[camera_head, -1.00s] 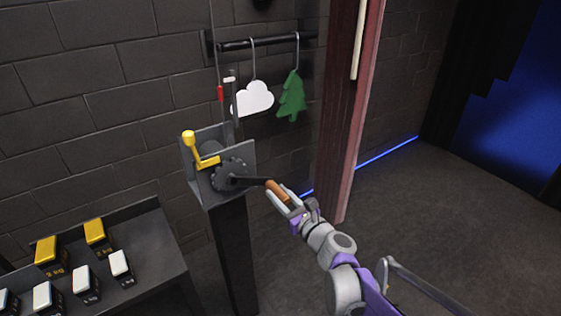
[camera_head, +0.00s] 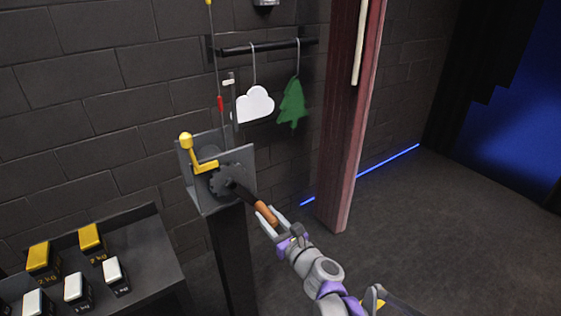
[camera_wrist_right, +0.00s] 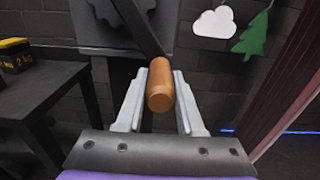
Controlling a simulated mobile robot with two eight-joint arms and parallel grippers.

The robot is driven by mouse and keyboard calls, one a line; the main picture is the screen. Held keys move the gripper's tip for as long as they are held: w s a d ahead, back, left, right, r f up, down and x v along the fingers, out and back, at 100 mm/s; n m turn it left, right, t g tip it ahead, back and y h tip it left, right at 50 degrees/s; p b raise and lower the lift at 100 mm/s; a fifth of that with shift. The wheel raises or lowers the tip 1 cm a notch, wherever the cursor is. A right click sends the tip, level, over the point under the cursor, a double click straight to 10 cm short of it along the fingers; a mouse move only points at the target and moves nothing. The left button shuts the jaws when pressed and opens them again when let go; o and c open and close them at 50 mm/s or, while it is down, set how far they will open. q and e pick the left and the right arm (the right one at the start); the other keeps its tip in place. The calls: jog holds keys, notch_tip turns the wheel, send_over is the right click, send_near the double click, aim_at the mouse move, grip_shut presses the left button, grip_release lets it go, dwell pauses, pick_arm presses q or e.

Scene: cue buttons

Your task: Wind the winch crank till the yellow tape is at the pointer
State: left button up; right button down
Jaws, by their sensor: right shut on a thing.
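The winch (camera_head: 215,180) is a grey bracket with a toothed wheel on a dark post. Its black crank arm (camera_head: 243,195) points down and right to a brown handle (camera_head: 266,213). My right gripper (camera_head: 277,224) is shut on that handle; the right wrist view shows the handle (camera_wrist_right: 160,92) between the two fingers. A thin line rises from the winch, with a red tape (camera_head: 220,103) on it below a small white pointer (camera_head: 228,82). A small yellow mark (camera_head: 208,2), apparently the yellow tape, shows at the top picture edge, well above the pointer. My left gripper is out of view.
A yellow-knobbed lever (camera_head: 187,142) stands on the winch. A white cloud (camera_head: 253,105) and a green tree (camera_head: 291,103) hang from a rail behind. A dark table (camera_head: 150,250) with several weights is at lower left. A reddish post (camera_head: 345,130) stands right; floor beyond is clear.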

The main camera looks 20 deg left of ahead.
jog(key=shift+s+a+f, duration=0.25)
jog(key=shift+s+a, duration=0.35)
jog(key=shift+s, duration=0.15)
jog(key=shift+s+a+f, duration=0.2)
jog(key=shift+s+a, duration=0.35)
jog(key=shift+s, duration=0.15)
jog(key=shift+s+a+f, duration=0.25)
jog(key=shift+s+a, duration=0.35)
jog(key=shift+s, duration=0.15)
jog(key=s+a, duration=0.2)
jog(key=s+a+p, duration=0.1)
jog(key=s, duration=0.1)
jog(key=shift+r, duration=0.25)
jog(key=shift+s+a, duration=0.1)
